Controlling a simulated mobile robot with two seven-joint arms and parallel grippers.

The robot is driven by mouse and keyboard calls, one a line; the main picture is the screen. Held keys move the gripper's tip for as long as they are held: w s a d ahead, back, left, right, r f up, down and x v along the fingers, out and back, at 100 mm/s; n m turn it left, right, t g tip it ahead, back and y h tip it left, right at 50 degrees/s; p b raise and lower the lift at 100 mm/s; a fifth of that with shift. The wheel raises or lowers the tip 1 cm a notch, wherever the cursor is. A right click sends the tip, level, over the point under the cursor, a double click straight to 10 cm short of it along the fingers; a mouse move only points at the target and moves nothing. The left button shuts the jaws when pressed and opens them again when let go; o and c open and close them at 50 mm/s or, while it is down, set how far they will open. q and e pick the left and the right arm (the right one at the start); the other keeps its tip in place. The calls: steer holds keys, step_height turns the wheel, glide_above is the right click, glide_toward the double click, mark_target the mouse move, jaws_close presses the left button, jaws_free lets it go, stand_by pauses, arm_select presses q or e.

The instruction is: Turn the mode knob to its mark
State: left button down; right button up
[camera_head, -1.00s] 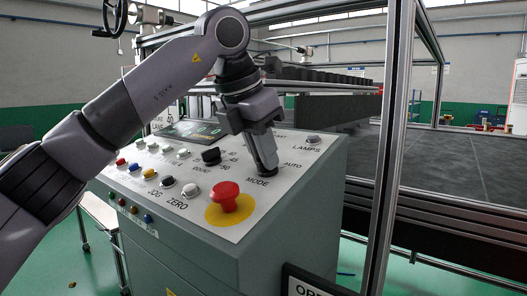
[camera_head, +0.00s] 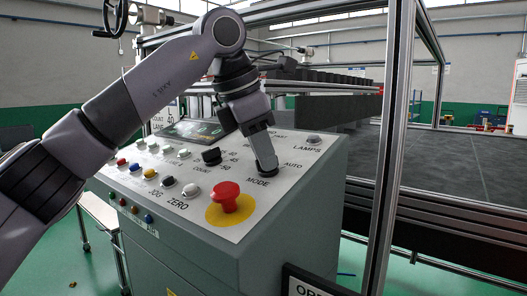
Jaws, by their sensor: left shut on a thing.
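The mode knob (camera_head: 268,175) is a small dark knob on the sloping top of the grey control console, just above the printed word MODE. Only its dark base edge shows. The word AUTO is printed to its right. My left gripper (camera_head: 267,168) comes down onto the knob from above and is shut on it. The fingers hide most of the knob, so its pointer cannot be seen. My right gripper is not in view.
A red mushroom button (camera_head: 226,194) on a yellow disc stands close to the left and in front. A black count knob (camera_head: 212,156), several coloured buttons and a display (camera_head: 193,131) lie further left. A metal frame post (camera_head: 388,150) rises to the right.

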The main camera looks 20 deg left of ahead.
arm_select(q)
steer(key=shift+r, duration=0.1)
steer(key=c, duration=1.2)
jaws_free()
steer(key=shift+o, duration=0.2)
steer(key=v, duration=0.7)
